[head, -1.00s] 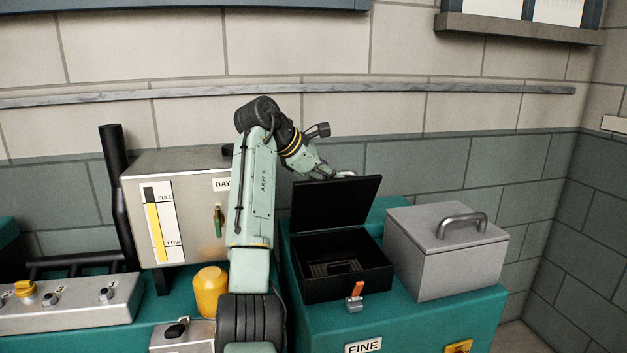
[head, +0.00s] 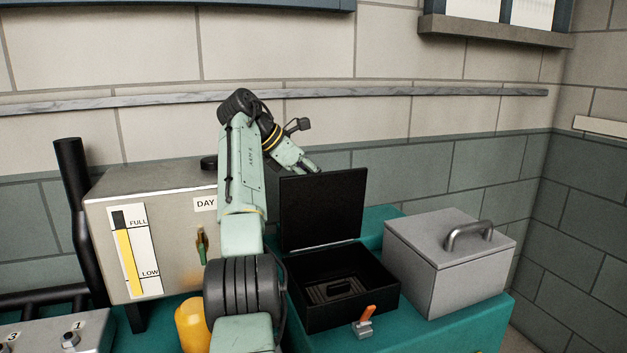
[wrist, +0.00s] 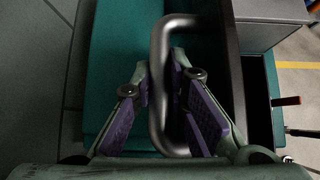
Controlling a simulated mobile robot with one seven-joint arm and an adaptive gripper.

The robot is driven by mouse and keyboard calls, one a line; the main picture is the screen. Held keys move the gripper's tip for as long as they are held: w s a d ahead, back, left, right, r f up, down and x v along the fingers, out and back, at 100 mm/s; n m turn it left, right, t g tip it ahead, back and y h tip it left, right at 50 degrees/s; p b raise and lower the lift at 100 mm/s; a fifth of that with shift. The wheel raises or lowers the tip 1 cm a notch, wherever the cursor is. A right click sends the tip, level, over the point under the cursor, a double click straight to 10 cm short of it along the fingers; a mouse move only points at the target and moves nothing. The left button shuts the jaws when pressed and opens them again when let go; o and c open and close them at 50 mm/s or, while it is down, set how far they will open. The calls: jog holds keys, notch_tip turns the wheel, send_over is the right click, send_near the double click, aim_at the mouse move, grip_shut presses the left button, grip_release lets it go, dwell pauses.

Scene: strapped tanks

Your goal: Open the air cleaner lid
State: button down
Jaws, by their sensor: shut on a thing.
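The air cleaner is a black open-topped box (head: 340,318) on a teal base. Its black lid (head: 322,208) stands about upright at the back edge, its inner face toward the head camera. In the wrist view a grey bar handle (wrist: 157,75) is on the lid's outer side. My gripper (wrist: 170,95) has its purple-padded fingers on either side of this bar, shut on it. In the head view my gripper (head: 312,168) is behind the lid's top left corner, its tips and the handle hidden. A latch with an orange lever (head: 365,322) is at the box's front.
A grey lidded box (head: 450,270) with its own handle stands close on the right. A metal tank (head: 170,235) marked DAY is on the left, with a yellow round cap (head: 192,327) in front. The wall is behind the lid.

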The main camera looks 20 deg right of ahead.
jog(key=shift+r, duration=0.15)
jog(key=c, duration=1.8)
grip_release()
jog(key=shift+a, duration=0.1)
jog(key=shift+c, duration=0.2)
